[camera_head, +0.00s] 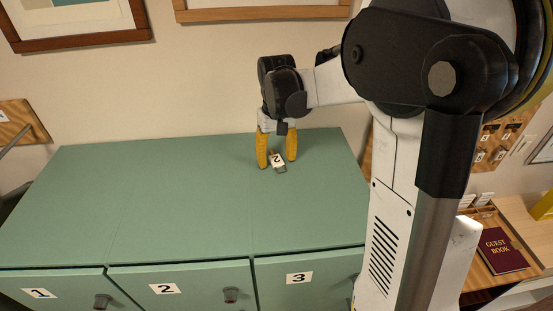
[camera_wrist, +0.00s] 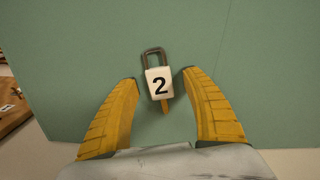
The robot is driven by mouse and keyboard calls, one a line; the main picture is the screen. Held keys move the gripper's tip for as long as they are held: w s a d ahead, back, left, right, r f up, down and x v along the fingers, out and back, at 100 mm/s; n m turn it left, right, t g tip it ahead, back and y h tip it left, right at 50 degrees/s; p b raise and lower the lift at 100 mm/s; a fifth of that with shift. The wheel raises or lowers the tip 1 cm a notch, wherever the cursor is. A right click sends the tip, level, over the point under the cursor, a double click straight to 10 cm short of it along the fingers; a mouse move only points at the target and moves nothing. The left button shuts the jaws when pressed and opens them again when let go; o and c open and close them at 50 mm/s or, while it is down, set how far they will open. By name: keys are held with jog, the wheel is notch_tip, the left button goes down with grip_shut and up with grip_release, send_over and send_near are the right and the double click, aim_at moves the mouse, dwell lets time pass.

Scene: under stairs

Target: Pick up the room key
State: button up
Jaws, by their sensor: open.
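The room key (camera_head: 277,160) lies on the green cabinet top, near its back edge. In the wrist view the room key (camera_wrist: 159,83) shows a white tag with a black 2, a grey metal loop at one end and a short orange-brown part at the other. My gripper (camera_head: 276,164) is above the cabinet top, pointing down, with yellow fingers. In the wrist view my gripper (camera_wrist: 160,74) is open, one finger on each side of the key, with a gap on both sides. Whether the fingertips touch the cabinet top cannot be told.
The green cabinet (camera_head: 150,200) has fronts numbered 1, 2 and 3 with dark knobs; its top is otherwise clear. Framed pictures (camera_head: 80,42) hang on the wall behind. At right, a wooden desk holds a red guest book (camera_head: 501,251), below a board with numbered hooks (camera_head: 497,145).

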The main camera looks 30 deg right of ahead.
aim_at(280, 160)
jog(key=shift+w, duration=0.1)
jog(key=c, duration=1.2)
jog(key=shift+r, duration=0.1)
grip_shut()
jog(key=r, duration=0.1)
jog(key=r+b, duration=0.1)
jog(key=r, duration=0.1)
jog(key=d+r, duration=0.1)
jog(key=shift+s+r+b, duration=0.15)
jog(key=shift+s+b, duration=0.15)
jog(key=s+d+r+b, duration=0.2)
jog(key=s+d+r, duration=0.2)
jog(key=d, duration=0.5)
notch_tip(280, 160, up, 2)
jog(key=shift+d+r, duration=0.25)
jog(key=shift+d, duration=0.15)
jog(key=shift+o, duration=0.2)
grip_release()
jog(key=shift+s, duration=0.1)
jog(key=shift+f, duration=0.1)
grip_shut()
